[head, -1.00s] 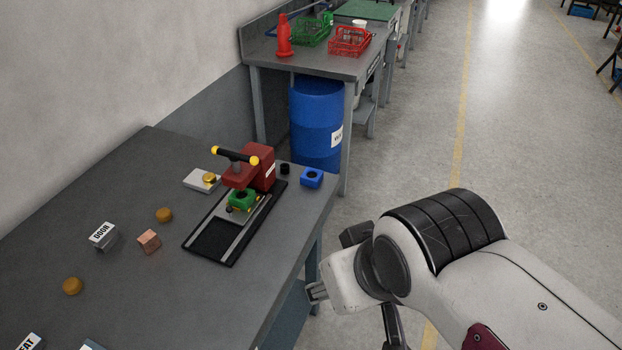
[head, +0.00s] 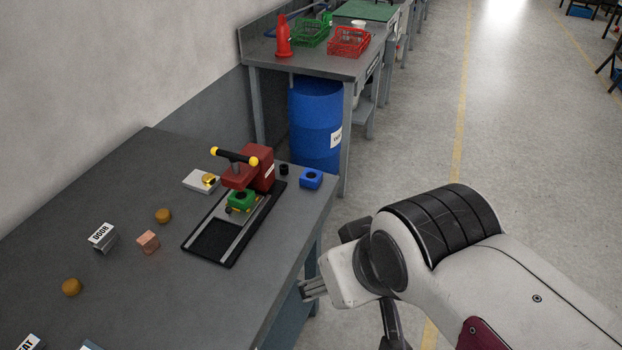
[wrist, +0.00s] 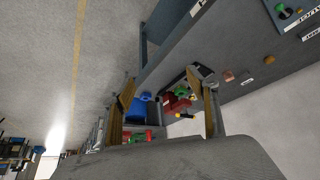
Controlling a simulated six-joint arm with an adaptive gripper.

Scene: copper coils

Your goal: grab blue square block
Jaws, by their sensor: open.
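The blue square block (head: 311,179), with a round dark hole in its top, lies on the grey workbench near its right edge, right of the red press. My gripper (head: 312,288) is in front of the bench's right side, off the block and apart from it, with nothing in it. In the wrist view my gripper (wrist: 163,88) shows its two fingers spread wide.
The red press (head: 262,168) with its black base and a green block (head: 241,200) stands left of the blue block. A small black cylinder (head: 284,169) sits close to the block. A blue barrel (head: 317,120) stands behind the bench. The left bench holds several small pieces.

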